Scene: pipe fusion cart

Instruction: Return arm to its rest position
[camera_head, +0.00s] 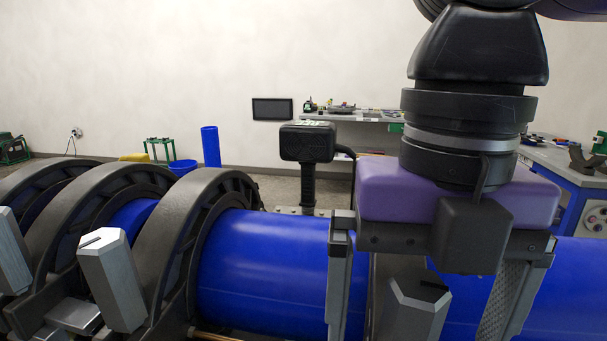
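My arm (470,110) comes down from the top right and ends in my gripper (425,325), which has a purple body and two grey fingers pointing down. The fingers stand wide apart. The left finger is in front of the blue pipe, and the right finger is farther right along the same pipe. A grey faceted clamp knob (415,312) shows between the fingers, apart from both. The lower fingertips are at or below the picture's bottom edge.
The blue pipe (265,265) lies in black ring clamps (215,215) at the left, with another grey knob (112,280). A black handled box (307,142) stands behind the pipe. Workbenches (350,117) stand by the back wall and at the right (565,165). Room above the pipe at left is clear.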

